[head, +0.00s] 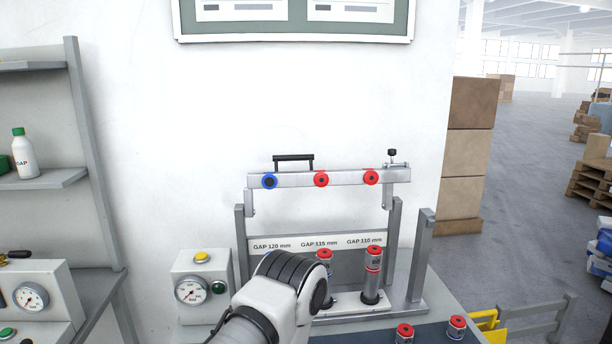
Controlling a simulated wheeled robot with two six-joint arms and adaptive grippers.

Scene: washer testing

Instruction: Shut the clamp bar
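The clamp bar (345,179) is a grey metal bar raised above the test fixture, in front of the white wall. It has a black handle (293,158) on top, a black-topped knob (392,154) at the right end, and one blue and two red round pads on its front. The fixture frame (417,262) stands below it with a gap label plate (283,244). Red-and-grey cylinders (371,281) stand in it at the middle and right positions; the left position is hidden by my arm. One arm of mine comes up from the bottom; no gripper fingers show.
A gauge box (203,288) with a yellow button stands left of the fixture. More cylinders (404,333) are on the dark mat at the front right. A shelf (45,180) with a bottle (23,154) is at the left. Cardboard boxes (466,151) stand beyond the wall.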

